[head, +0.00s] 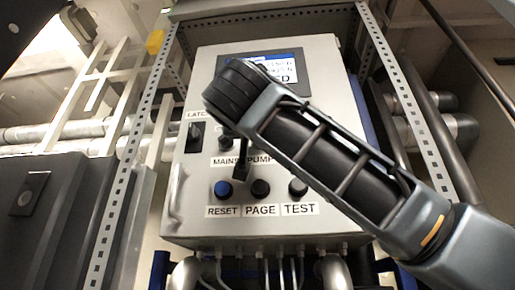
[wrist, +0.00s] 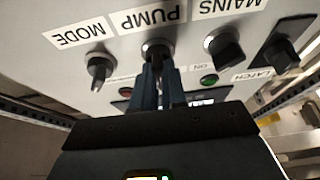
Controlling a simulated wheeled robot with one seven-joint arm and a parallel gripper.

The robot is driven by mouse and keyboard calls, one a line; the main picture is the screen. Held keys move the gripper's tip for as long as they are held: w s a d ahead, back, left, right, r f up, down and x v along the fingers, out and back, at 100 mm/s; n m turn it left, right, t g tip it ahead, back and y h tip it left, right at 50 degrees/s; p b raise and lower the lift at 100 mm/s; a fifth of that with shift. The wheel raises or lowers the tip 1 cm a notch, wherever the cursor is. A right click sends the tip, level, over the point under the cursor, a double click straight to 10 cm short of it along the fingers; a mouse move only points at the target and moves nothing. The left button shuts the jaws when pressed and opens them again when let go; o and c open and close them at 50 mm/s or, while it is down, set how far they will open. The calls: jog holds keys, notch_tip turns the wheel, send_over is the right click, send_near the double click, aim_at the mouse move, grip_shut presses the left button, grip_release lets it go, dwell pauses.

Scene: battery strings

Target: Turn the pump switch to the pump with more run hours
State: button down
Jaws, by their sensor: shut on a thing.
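The pump switch (wrist: 157,47) is a dark knob with a light rim on the grey panel, at the PUMP label in the wrist view. My gripper (wrist: 157,70) is shut on this knob, its two dark fingers on either side. The fingers hide most of the knob, so I cannot tell which way it points. In the head view my arm covers the knob, but part of the PUMP label (head: 259,160) shows. The display (head: 283,66) at the panel's top has a blue header and dark text lines, partly hidden by my arm. I cannot read its run hours.
Beside the pump switch are the mode knob (wrist: 99,67), the mains knob (wrist: 224,47) and the latch knob (wrist: 279,51). Below sit the blue reset button (head: 222,189), the page button (head: 260,188) and the test button (head: 298,187). Perforated metal posts flank the cabinet.

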jog(key=shift+f+n+y, duration=0.1)
jog(key=shift+n+y, duration=0.3)
jog(key=shift+n, duration=0.2)
jog(key=shift+d+r+n+g+y+p, duration=0.1)
jog(key=shift+n+g+y+p, duration=0.2)
jog(key=shift+n+y+p, duration=1.05)
jog(key=shift+d+r+n+g+y+p, duration=0.1)
jog(key=shift+n+g+y, duration=0.25)
jog(key=shift+n, duration=2.1)
jog(key=shift+d+n+g+y+p, duration=0.1)
jog(key=shift+n+g+y+p, duration=0.15)
jog(key=shift+n+y+p, duration=1.1)
jog(key=shift+a+n+h+b, duration=0.1)
jog(key=shift+n+h+b, duration=0.25)
jog(key=shift+n+b, duration=0.35)
jog(key=c, duration=1.2)
grip_release()
